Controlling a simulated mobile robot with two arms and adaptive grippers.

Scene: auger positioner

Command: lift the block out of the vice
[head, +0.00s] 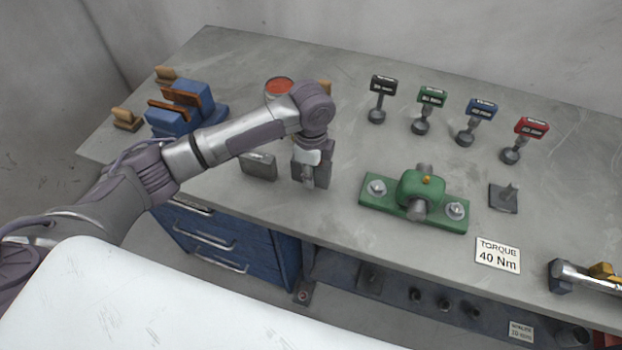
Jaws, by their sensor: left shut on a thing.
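The blue vice (170,122) stands at the table's left end, with two rust-orange jaw faces. I see no block between its jaws. My left gripper (312,183) points down over the table, right of the vice and well clear of it. Its dark fingers are shut on a piece, seemingly the block, which they mostly hide. I cannot tell if the piece touches the table. A small grey box-like piece (259,166) stands just left of the gripper. My right gripper is not in view.
The grey table (345,215) has a green fixture (378,196) with two bolts right of the gripper. Several coloured torque tools stand at the back right. A round orange-topped container (279,86) is behind my arm. A torque sign (497,255) and a metal tool lie front right.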

